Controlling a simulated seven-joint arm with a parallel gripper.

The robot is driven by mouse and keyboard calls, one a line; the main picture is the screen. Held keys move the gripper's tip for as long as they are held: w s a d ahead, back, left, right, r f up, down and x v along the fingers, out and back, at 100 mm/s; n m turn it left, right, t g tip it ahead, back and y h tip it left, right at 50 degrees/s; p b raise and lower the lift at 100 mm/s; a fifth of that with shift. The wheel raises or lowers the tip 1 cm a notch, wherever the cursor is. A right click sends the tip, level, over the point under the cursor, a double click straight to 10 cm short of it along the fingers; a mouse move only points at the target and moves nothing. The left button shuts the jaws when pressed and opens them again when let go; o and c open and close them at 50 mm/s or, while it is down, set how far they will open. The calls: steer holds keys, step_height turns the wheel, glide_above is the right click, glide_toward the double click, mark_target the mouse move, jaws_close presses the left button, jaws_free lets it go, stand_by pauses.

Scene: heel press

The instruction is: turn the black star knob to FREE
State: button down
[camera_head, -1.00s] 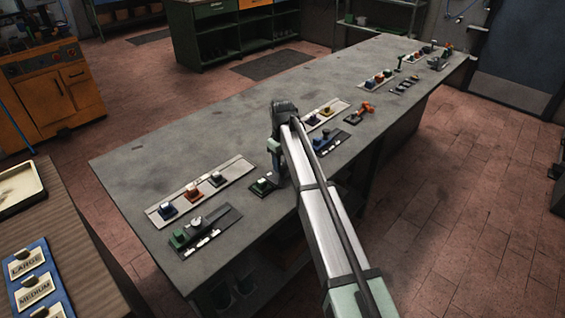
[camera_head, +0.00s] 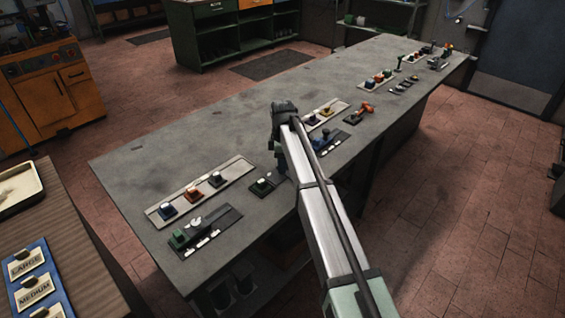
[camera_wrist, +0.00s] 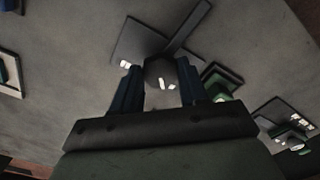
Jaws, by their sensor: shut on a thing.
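My gripper (camera_wrist: 162,90) points down at the bench, its two dark blue fingers on either side of a black knob (camera_wrist: 158,70) and shut on it. The knob's star shape is mostly hidden by the fingers, and I cannot read a FREE mark. A dark plate (camera_wrist: 132,42) lies beneath it, with a dark bar running to the upper right. Small white marks show near the fingertips.
A green block (camera_wrist: 222,78) sits just right of the fingers. A pale strip (camera_head: 235,170) with several coloured knobs and a dark panel (camera_head: 208,238) with a green block lie to the left. Another pale strip (camera_head: 338,108) lies to the right. The grey bench (camera_head: 190,135) behind is clear.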

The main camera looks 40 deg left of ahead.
steer(key=shift+n, duration=0.5)
steer(key=c, duration=0.6)
jaws_free()
steer(key=shift+r, duration=0.1)
step_height(320, 180, up, 14)
steer(key=shift+f, duration=0.15)
stand_by(0.9)
